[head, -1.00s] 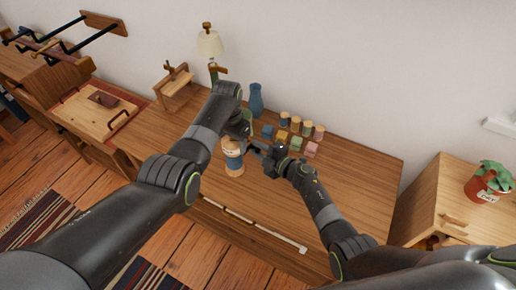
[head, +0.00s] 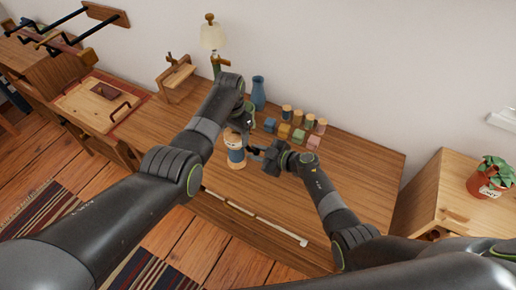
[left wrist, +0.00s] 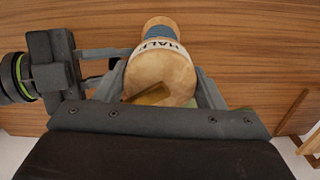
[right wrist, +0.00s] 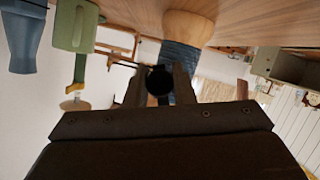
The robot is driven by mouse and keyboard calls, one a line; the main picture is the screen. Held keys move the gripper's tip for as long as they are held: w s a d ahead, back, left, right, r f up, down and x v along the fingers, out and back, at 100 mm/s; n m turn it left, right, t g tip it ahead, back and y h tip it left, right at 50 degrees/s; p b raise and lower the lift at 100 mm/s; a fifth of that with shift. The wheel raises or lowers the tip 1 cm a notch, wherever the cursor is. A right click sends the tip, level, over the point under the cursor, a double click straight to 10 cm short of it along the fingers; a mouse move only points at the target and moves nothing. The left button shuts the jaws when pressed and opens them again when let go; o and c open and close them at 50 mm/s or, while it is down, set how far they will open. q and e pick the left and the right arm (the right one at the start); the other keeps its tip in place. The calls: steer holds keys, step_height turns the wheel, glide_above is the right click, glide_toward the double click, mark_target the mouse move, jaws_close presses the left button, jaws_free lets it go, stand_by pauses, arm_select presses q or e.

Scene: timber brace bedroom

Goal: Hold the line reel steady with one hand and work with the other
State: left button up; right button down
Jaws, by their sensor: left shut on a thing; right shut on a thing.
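The line reel (head: 236,157) is a pale wooden spool with a blue winding and a label reading "HALF". It stands upright on the wooden desk (head: 350,170); it also shows in the left wrist view (left wrist: 160,65). My left gripper (left wrist: 165,85) is shut on the reel's upper end from above, one finger on each side. My right gripper (right wrist: 160,85) comes from the right, beside the reel, and is shut on a small dark round thing (right wrist: 159,80). The reel's blue winding also shows behind it in the right wrist view (right wrist: 181,58). What the dark part belongs to is unclear.
Several coloured blocks and pegs (head: 298,127) stand on the desk behind my right gripper. A potted plant (head: 490,180) sits on a cabinet at right. The desk's right side is clear.

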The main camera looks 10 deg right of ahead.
steer(key=shift+s+a+f+m+g+y, duration=0.1)
steer(key=shift+s+a+m+g+y, duration=0.2)
steer(key=shift+m, duration=0.4)
steer(key=shift+s+a+m+g+y, duration=0.2)
steer(key=shift+s+m+g, duration=0.2)
steer(key=shift+m, duration=0.3)
steer(key=c, duration=1.3)
jaws_free()
steer(key=shift+o, duration=0.2)
steer(key=shift+d, duration=0.15)
steer(key=shift+s+d, duration=0.2)
steer(key=shift+d, duration=0.05)
steer(key=v, duration=1.1)
steer(key=shift+r, duration=0.25)
